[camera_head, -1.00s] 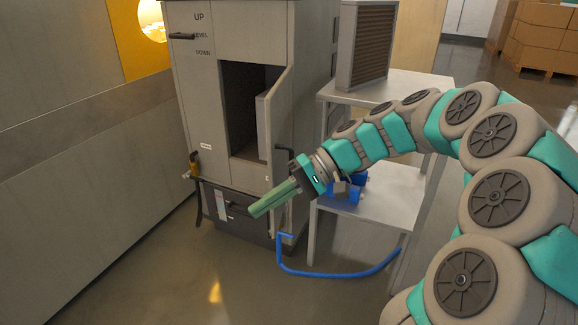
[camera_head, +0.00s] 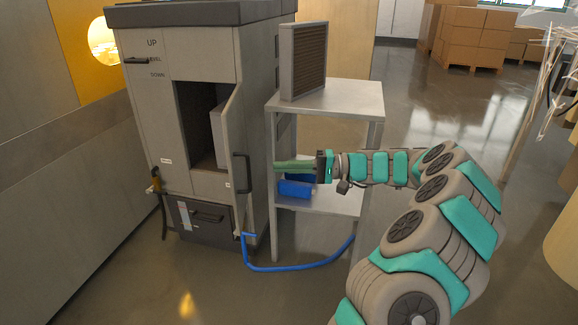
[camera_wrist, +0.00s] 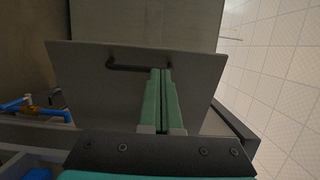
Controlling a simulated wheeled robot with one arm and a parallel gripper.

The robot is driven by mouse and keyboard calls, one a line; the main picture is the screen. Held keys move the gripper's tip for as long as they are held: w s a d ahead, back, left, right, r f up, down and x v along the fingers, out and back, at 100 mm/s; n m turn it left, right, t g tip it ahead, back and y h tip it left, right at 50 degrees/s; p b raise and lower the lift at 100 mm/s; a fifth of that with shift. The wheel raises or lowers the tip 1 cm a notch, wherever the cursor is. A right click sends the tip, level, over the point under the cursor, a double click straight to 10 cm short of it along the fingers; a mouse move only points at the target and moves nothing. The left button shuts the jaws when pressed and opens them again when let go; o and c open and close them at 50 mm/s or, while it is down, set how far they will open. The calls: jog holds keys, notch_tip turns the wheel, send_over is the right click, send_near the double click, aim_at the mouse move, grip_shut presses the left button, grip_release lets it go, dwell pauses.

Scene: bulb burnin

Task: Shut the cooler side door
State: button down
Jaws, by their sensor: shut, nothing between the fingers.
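The cooler (camera_head: 205,110) is a tall grey cabinet at left in the head view. Its side door (camera_head: 233,130) stands open, swung out from the cabinet, with a dark bar handle (camera_head: 242,173) on its outer face. The dark interior (camera_head: 195,115) shows to the left of the door. My gripper (camera_head: 276,166) has green fingers, shut and empty, just right of the door and pointing left at its outer face. In the wrist view the fingertips (camera_wrist: 161,72) lie by one end of the handle (camera_wrist: 138,67), over the door panel (camera_wrist: 95,85). I cannot tell whether they touch.
A light metal shelf stand (camera_head: 340,97) stands right beside the cooler, with a filter-like panel (camera_head: 303,60) on top and blue items (camera_head: 296,188) below. My arm reaches across its lower level. A blue hose (camera_head: 300,268) lies low in front. Open floor lies at the front left.

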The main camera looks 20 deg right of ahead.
aim_at(233, 167)
jog(key=p+x, duration=0.1)
jog(key=x, duration=0.9)
jog(key=shift+a, duration=0.1)
